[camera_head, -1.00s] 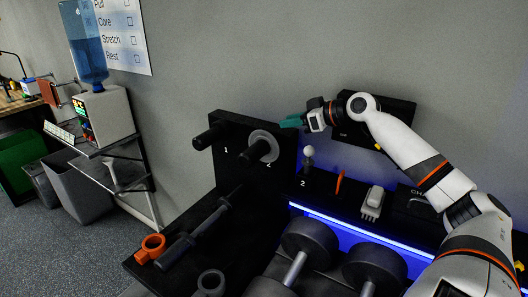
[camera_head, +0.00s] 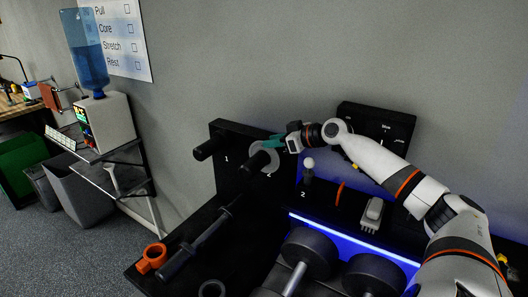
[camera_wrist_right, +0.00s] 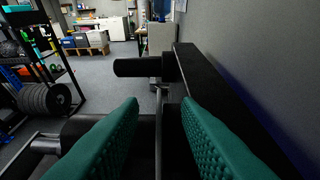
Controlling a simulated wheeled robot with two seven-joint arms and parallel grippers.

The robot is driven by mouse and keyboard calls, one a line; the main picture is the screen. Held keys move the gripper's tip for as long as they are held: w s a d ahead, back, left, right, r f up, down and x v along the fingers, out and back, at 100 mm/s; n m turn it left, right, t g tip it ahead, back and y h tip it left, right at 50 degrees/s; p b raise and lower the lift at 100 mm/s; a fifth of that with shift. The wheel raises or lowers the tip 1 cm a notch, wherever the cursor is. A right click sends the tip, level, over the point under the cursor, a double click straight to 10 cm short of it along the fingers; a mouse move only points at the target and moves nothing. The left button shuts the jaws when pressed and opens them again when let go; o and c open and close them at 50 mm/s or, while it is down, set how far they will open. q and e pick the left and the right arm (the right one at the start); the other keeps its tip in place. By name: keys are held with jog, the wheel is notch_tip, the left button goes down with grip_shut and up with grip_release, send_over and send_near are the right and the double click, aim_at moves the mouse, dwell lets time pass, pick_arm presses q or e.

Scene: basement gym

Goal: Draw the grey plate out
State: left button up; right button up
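The grey plate (camera_head: 275,164) is a ring-shaped disc hanging on the black peg (camera_head: 254,162) marked 2, on an upright black board. My right gripper (camera_head: 273,142), with teal fingers, is at the plate's upper edge and partly covers it. In the right wrist view the two fingers (camera_wrist_right: 159,125) are apart. A thin vertical grey edge (camera_wrist_right: 158,140), apparently the plate seen edge-on, lies between them, with gaps visible on both sides. My left gripper is not in view.
An empty black peg (camera_head: 208,147) marked 1 stands left of the plate. Below are a bar (camera_head: 197,243), an orange collar (camera_head: 151,258) and dumbbells (camera_head: 310,252). A white-topped knob (camera_head: 309,163) stands right of the plate. The space left of the board is open.

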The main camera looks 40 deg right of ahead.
jog(key=shift+x, duration=0.85)
grip_shut()
jog(key=shift+r, duration=0.1)
dwell(0.7)
